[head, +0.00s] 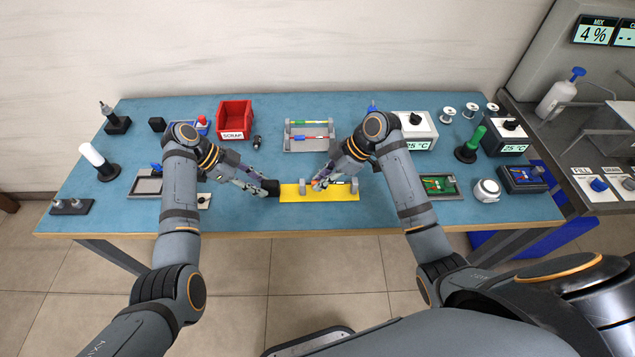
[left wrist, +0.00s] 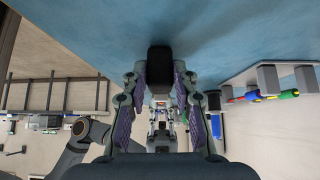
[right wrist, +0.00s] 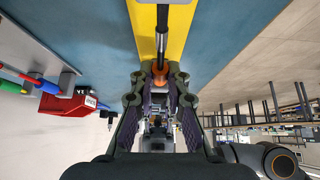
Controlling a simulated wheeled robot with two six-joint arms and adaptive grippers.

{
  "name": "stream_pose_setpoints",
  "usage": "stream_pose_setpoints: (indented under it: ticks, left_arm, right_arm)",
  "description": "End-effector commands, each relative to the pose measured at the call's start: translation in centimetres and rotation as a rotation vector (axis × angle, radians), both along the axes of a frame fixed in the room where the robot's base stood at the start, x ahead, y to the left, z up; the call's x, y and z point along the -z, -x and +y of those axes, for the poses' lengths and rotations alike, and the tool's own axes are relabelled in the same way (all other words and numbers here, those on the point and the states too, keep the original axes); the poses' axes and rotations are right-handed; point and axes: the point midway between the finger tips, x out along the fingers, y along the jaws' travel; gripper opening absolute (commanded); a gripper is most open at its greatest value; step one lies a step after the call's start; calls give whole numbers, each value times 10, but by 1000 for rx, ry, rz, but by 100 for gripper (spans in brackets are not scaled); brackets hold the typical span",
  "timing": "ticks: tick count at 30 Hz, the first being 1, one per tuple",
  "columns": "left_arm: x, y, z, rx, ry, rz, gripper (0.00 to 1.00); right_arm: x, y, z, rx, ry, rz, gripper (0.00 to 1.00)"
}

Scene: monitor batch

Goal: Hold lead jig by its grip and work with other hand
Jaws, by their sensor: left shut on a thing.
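The lead jig (head: 330,194) is a yellow plate with small grey uprights, lying near the table's front edge. Its black grip (head: 271,187) is at the plate's left end. My left gripper (head: 263,187) is shut on the black grip, which also shows between its fingers in the left wrist view (left wrist: 160,60). My right gripper (head: 320,182) is low over the jig. In the right wrist view an orange collar (right wrist: 160,74) on a thin dark and metal rod (right wrist: 161,40) lies between its fingertips. I cannot tell whether the fingers press on it.
A grey rack (head: 308,144) with coloured leads stands behind the jig. A red SCRAP bin (head: 234,118) is behind the left arm. A green board (head: 438,186), a white round pot (head: 487,189) and a 25 °C unit (head: 414,130) are to the right. Blue table is bare before the rack.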

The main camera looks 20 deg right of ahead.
Motion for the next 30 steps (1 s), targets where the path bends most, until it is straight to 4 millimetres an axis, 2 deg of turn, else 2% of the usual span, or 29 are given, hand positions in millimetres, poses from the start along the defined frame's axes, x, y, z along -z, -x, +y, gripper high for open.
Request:
stream_pose_setpoints:
  ticks: [7,30]
  left_arm:
    - [0,0,0,0,0,0,0]
    - [0,0,1,-1,-2,0,0]
  right_arm:
    - [0,1,-3,1,1,-1,0]
    - [0,12,-42,1,4,0,0]
